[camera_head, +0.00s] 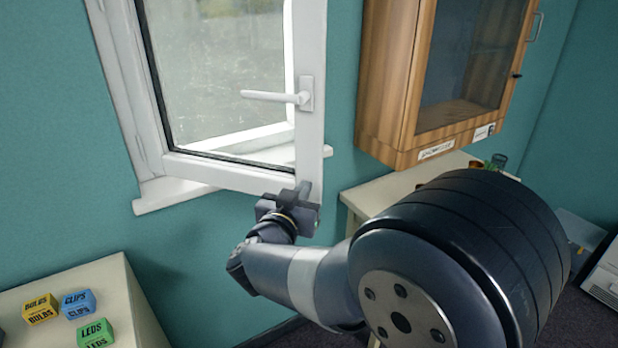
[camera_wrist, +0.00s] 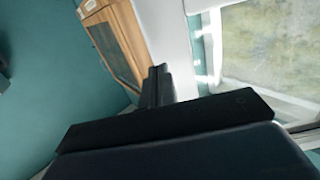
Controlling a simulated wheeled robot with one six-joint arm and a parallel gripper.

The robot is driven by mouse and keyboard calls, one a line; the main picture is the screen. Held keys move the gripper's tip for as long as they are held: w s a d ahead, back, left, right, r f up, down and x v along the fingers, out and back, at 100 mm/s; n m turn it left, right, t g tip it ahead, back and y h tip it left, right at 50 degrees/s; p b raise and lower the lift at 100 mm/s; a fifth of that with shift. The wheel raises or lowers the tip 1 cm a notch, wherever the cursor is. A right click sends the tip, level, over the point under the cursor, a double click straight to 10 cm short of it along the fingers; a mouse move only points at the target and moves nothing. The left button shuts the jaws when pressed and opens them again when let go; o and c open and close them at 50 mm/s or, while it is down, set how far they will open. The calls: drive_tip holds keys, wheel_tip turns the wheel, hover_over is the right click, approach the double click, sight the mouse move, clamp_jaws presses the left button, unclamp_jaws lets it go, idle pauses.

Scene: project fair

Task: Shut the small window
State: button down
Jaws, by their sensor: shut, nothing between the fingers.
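The small window (camera_head: 309,150) has a white sash with a white lever handle (camera_head: 277,97). The sash is swung inward, and a gap shows between it and the frame on the right. The handle lies level, pointing left. My gripper (camera_head: 304,190) is shut and empty at the lower right corner of the sash, close to its face. I cannot tell whether it touches. In the wrist view the shut fingers (camera_wrist: 158,84) stand in front of the white sash edge (camera_wrist: 172,45), with the glass to the right.
A wooden wall cabinet (camera_head: 393,85) with a glass door hangs right of the window; it also shows in the wrist view (camera_wrist: 115,38). A pale table (camera_head: 380,195) stands below it. Another table (camera_head: 125,290) at lower left holds small yellow, blue and green boxes (camera_head: 95,333).

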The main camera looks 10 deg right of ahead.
sight(315, 173)
drive_tip(key=shift+p+x, duration=0.35)
drive_tip(key=shift+x, duration=1.8)
